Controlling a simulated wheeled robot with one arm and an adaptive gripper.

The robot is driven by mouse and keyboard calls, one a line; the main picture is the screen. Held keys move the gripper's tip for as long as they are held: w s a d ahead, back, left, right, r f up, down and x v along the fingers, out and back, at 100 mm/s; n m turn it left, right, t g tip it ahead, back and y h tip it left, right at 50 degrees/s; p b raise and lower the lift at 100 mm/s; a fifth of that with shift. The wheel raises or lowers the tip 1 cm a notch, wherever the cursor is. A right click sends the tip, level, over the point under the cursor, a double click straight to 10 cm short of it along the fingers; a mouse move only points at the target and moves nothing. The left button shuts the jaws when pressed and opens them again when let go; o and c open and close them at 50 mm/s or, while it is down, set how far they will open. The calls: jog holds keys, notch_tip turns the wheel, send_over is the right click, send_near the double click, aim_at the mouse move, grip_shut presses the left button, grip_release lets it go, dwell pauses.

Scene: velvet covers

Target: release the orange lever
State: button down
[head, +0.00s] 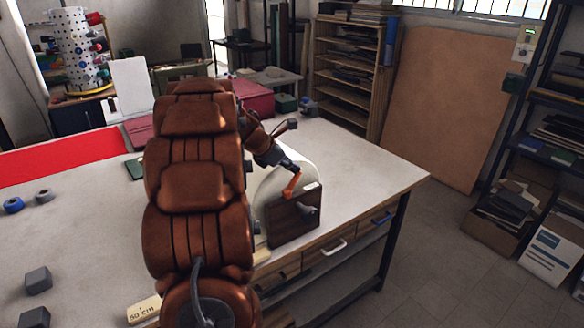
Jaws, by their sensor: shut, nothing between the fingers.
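The orange lever (292,187) sticks up from the top of a dark brown block (294,217) near the right front edge of the workbench. Its upper end bends to the left. My gripper (287,164) is dark, shut and empty, and points down and right. Its tips are just above the upper end of the lever; I cannot tell whether they touch it. A pale rounded piece (268,192) stands behind and left of the block, partly hidden by my arm.
The pale workbench (372,178) is clear to the right of the block. Grey blocks (38,280) and small rings (14,205) lie at the left. A dark red case (254,98) stands at the back. Drawers with handles (334,246) are under the front edge.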

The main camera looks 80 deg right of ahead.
notch_tip(320, 180, up, 12)
jog(key=d+b, duration=0.1)
jog(key=b, duration=0.1)
jog(key=shift+d+f, duration=0.25)
jog(key=shift+d, duration=0.05)
dwell(0.3)
jog(key=shift+w, duration=0.1)
dwell(0.5)
